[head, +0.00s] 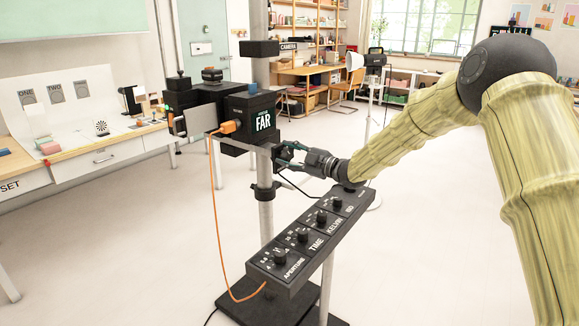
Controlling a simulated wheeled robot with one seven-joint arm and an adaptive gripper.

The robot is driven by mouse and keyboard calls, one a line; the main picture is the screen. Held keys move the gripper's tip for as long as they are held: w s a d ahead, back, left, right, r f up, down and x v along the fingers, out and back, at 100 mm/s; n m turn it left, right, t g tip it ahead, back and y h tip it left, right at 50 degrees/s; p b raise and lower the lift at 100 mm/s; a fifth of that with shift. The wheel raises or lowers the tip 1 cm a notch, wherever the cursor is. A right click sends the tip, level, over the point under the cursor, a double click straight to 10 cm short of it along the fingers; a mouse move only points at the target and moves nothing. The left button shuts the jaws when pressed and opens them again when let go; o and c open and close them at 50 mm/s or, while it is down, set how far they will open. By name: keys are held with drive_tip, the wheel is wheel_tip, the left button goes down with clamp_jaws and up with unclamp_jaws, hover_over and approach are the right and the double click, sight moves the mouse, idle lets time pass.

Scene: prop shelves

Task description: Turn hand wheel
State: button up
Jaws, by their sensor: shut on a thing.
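A black box-shaped camera rig (205,105) stands on a grey post in the middle of the head view.
A sloped black panel (310,235) with several knobs, marked APERTURE, TIME, KELVIN and ISO, lies below my gripper. An orange cable (219,230) hangs from the rig to it. A white table (100,155) stands left. Floor is clear at right.

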drive_tip(key=shift+n+b, duration=0.8)
drive_tip(key=shift+b, duration=0.1)
drive_tip(key=shift+r, duration=0.1)
drive_tip(key=o, duration=1)
drive_tip(key=shift+o, duration=0.2)
drive_tip(key=shift+d, duration=0.15)
drive_tip(key=v, duration=1.1)
drive_tip(key=shift+s+d, duration=0.25)
drive_tip(key=shift+d, duration=0.05)
